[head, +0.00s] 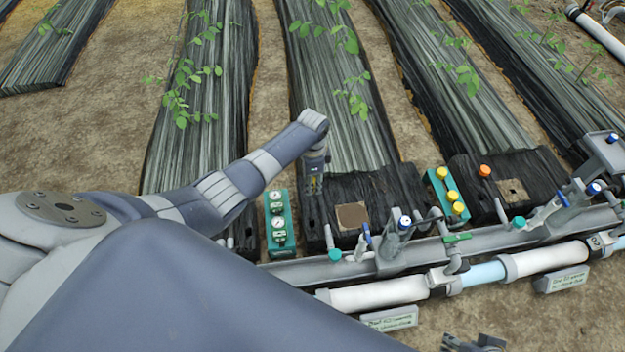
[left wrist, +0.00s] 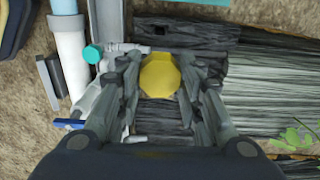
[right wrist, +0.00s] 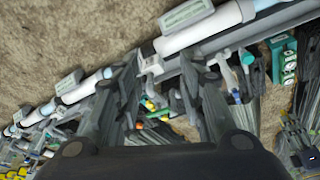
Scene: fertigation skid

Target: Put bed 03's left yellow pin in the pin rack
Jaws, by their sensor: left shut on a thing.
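My left gripper (head: 313,188) hangs pointing down over the dark sheet end of the middle bed. In the left wrist view its fingers are shut on a yellow pin (left wrist: 160,76). Only the pin's broad head shows clearly; its shaft is hidden. A teal pin rack (head: 434,184) with several yellow pins in it stands to the right of the left gripper. My right gripper (head: 477,344) is low at the bottom edge of the head view. In the right wrist view its fingers (right wrist: 165,80) are apart with nothing between them.
A grey rail and white pipe (head: 380,293) with valves run along the front. A teal gauge block (head: 278,222) stands left of the left gripper. An orange pin (head: 485,170) is right of the rack. A brown square (head: 352,216) lies on the sheet. Bare soil separates the beds.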

